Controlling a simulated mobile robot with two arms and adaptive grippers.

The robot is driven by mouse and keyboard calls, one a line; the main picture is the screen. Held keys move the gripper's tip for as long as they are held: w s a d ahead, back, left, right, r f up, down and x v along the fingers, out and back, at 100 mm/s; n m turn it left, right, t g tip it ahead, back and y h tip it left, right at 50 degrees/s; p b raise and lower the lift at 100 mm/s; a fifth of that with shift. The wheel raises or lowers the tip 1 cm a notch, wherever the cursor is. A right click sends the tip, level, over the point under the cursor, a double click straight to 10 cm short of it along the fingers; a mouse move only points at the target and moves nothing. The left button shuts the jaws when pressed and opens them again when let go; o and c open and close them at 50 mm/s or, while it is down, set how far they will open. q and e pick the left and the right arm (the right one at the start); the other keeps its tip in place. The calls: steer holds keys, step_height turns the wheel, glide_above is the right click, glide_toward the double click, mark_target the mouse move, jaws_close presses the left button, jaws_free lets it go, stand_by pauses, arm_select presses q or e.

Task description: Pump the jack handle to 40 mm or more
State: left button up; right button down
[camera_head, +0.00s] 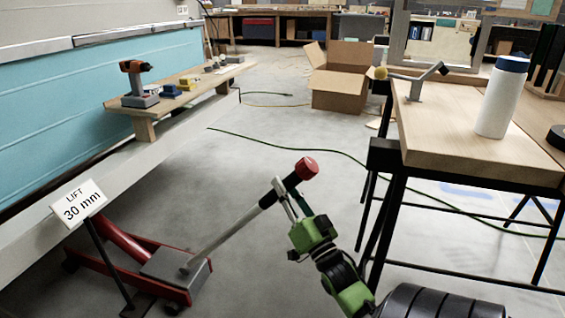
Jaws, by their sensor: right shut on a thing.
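A red floor jack (130,268) stands on the floor at the lower left, beside the teal camper. Its grey handle (232,232) slants up to the right from the grey block and ends in a red knob (306,168). A white sign (78,204) on a dark post reads "LIFT 30 mm". My right gripper (284,200), on a green and black arm, is shut on the handle just below the knob. The fingers partly cover the handle there. My left gripper is not in view.
A wooden workbench (455,120) with black legs stands right of my arm, holding a white bottle (502,100). A plank shelf (185,88) along the camper carries a drill (138,82). A cardboard box (340,80) and a green cable (270,142) lie on otherwise open floor.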

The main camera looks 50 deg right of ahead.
steer(key=shift+s+f, duration=0.15)
steer(key=shift+f, duration=0.55)
steer(key=c, duration=1.9)
jaws_free()
steer(key=shift+s+d, duration=0.1)
steer(key=shift+o, duration=0.9)
steer(key=shift+s+d+r, duration=0.15)
steer(key=shift+s+r, duration=0.05)
steer(key=shift+s, duration=0.1)
steer(key=shift+w+r, duration=0.1)
steer(key=v, duration=1.2)
